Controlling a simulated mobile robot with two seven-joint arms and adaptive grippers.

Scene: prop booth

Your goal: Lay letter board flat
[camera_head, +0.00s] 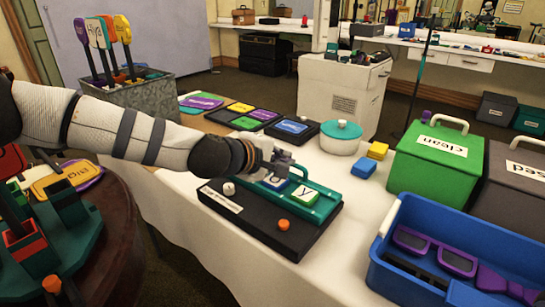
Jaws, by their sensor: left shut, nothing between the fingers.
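The letter board, a black board (255,222) with a teal rail (322,203) along its far side, is on the white-covered table in the head view. The board carries a white knob (229,188), an orange knob (283,225) and a white label. My left gripper (285,165) is shut and empty at the rail's far-left end, just above or touching it; I cannot tell which. It and my arm hide that end. My right gripper is out of view.
A blue bin (385,258) with purple glasses stands front right, beside a green "clean" box (430,160). Yellow (378,150) and blue (362,168) blocks and a teal-lidded pot (341,137) lie behind the board. A metal planter (150,98) with paddles stands back left.

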